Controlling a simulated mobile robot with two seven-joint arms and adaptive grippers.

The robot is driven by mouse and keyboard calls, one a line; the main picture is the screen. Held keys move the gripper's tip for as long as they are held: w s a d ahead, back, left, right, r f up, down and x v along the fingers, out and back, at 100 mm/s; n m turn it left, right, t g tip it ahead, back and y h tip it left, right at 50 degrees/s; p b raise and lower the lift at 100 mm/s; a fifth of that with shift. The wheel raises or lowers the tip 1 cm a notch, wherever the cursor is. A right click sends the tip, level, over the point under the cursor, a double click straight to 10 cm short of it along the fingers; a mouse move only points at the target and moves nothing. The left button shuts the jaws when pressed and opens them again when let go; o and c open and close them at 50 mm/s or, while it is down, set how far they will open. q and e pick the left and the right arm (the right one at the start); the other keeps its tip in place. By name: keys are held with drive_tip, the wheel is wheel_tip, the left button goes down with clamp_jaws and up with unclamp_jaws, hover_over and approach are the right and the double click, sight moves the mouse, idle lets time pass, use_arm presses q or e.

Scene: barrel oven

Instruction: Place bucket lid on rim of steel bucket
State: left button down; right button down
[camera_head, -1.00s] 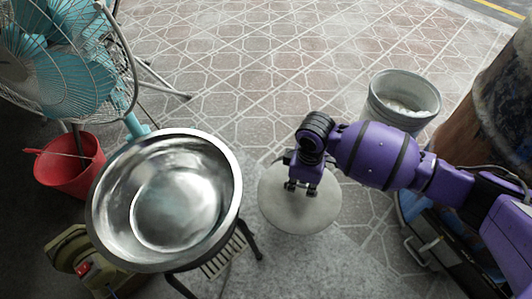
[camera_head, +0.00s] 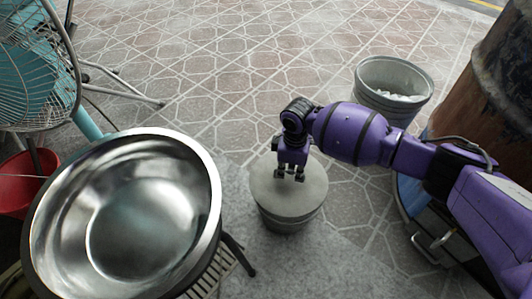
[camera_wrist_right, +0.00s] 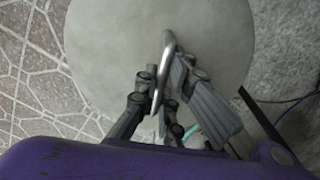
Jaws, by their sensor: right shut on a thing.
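The bucket lid (camera_head: 310,190) is a round, flat, pale grey disc, lying about level directly above a grey metal bucket (camera_head: 285,223). Only the bucket's lower side shows, so I cannot tell whether the lid touches its rim. My right gripper (camera_head: 290,176) is over the lid. In the right wrist view, the gripper's fingers (camera_wrist_right: 164,98) are shut on the lid's metal handle (camera_wrist_right: 168,45), and the lid (camera_wrist_right: 105,35) fills the upper middle. A second grey bucket (camera_head: 372,101) stands open at the back right with whitish contents. My left gripper is not in view.
A large steel basin (camera_head: 205,215) rests on a slatted stand (camera_head: 213,275) at left. A fan (camera_head: 35,75) and red bucket (camera_head: 15,195) are behind it. A rusty barrel (camera_head: 485,90) stands right. The patterned floor (camera_head: 230,70) beyond is clear.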

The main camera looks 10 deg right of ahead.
sight(291, 171)
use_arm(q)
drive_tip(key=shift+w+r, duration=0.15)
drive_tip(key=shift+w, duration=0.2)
use_arm(e)
drive_tip(key=shift+f, duration=0.2)
